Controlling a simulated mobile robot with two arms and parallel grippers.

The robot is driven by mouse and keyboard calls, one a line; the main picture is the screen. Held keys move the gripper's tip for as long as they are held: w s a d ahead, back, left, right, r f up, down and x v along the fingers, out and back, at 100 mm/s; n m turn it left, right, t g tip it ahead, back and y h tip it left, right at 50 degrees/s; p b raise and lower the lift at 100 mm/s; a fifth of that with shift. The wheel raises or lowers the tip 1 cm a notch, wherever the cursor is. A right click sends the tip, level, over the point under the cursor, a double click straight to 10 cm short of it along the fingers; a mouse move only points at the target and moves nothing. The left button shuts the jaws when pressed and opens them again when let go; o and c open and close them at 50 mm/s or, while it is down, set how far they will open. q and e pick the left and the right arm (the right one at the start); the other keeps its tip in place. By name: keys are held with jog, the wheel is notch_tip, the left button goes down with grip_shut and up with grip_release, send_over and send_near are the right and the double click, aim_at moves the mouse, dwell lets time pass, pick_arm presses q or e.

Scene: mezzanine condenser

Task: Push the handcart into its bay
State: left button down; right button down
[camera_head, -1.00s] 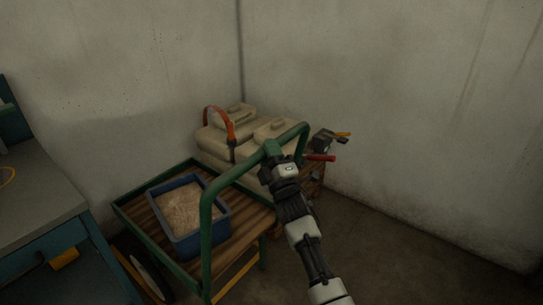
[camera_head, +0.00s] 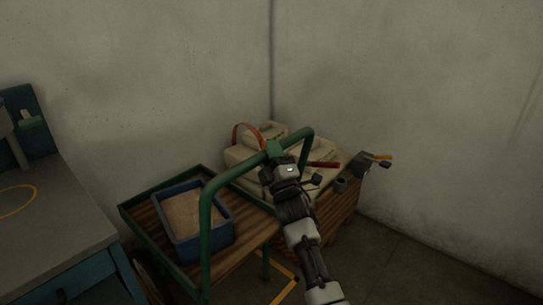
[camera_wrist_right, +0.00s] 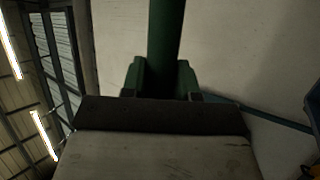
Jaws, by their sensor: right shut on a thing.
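The handcart (camera_head: 152,230) has a wooden slatted deck, a green frame and a tall green push handle (camera_head: 205,240). A blue bin (camera_head: 188,252) filled with pale grainy material rides on the deck. My right gripper (camera_head: 275,152) is shut on the top bar of the handle. In the right wrist view the green handle bar (camera_wrist_right: 166,40) runs up from between the jaws. A piece of yellow floor marking (camera_head: 287,291) shows below the cart's right side; the rest of the bay is hidden. My left gripper is not in view.
A wooden crate or pallet (camera_head: 335,215) with beige cases (camera_head: 262,140), an orange-red strap and tools stands just beyond the handle, near the wall corner. A grey-topped workbench (camera_head: 60,225) stands close on the left. Bare floor (camera_head: 420,250) lies at right.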

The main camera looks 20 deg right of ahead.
jog(key=shift+a+r, duration=0.1)
jog(key=c, duration=1.3)
grip_release()
jog(key=o, duration=0.5)
jog(key=shift+w+a, duration=0.15)
jog(key=shift+w, duration=0.1)
jog(key=shift+c, duration=0.2)
jog(key=shift+s, duration=0.1)
jog(key=v, duration=1)
jog(key=shift+s+f, duration=0.3)
jog(key=shift+f, duration=0.05)
